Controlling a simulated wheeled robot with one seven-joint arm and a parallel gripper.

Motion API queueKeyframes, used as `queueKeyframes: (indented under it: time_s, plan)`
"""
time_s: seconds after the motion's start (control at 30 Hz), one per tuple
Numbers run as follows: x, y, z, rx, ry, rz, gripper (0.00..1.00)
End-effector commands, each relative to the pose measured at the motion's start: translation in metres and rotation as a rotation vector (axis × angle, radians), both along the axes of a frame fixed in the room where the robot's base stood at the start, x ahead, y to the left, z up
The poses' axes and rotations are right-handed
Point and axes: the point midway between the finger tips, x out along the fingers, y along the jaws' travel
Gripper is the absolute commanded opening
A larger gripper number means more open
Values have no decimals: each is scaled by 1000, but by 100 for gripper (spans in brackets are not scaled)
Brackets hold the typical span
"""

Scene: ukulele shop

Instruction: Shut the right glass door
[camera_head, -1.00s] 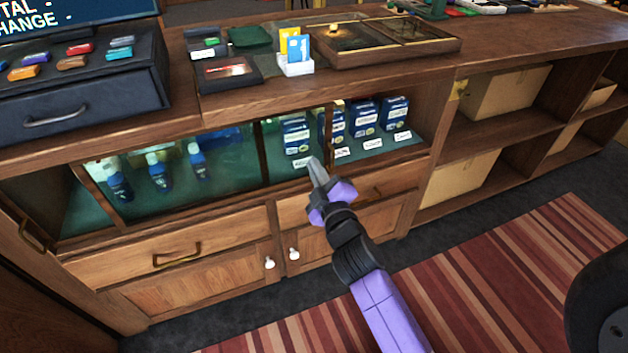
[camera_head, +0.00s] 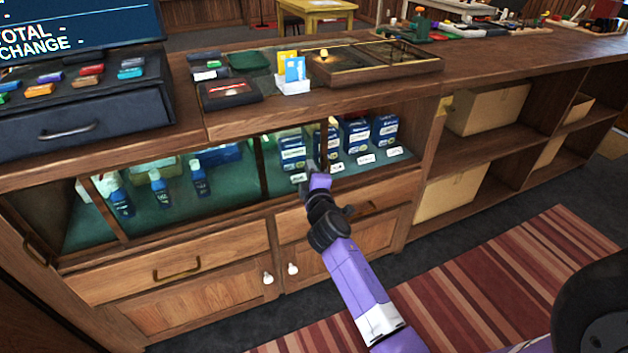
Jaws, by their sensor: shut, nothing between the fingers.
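The right glass door (camera_head: 323,148) of the counter's display case shows as a thin upright wooden stile. It stands partway along the right half, and the space to its right looks uncovered. Blue and white boxes (camera_head: 357,136) with white price cards stand in that half, some to each side of the stile. My gripper (camera_head: 317,172) is shut and empty, with its tips at the low front of the case, beside the lower end of the stile. I cannot tell whether they touch it. The gripper hides part of the case's bottom edge there.
The left half of the case (camera_head: 160,190) holds blue bottles. Drawers (camera_head: 175,262) and cupboard doors with white knobs lie below. Open shelves with cardboard boxes (camera_head: 485,108) are at right. A striped rug (camera_head: 500,270) covers floor in front. A dark rounded object (camera_head: 595,310) is at lower right.

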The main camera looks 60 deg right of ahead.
Motion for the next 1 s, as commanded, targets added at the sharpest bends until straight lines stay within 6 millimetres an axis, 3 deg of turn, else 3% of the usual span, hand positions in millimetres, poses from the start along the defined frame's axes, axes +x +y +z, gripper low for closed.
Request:
queueKeyframes:
  time_s: [0.23,0.83,1.0]
  plan:
    - [-18,-28,-5,2,0,-3,0]
    - [-24,-35,-7,2,0,-1,0]
    - [-34,-49,-3,3,0,-4,0]
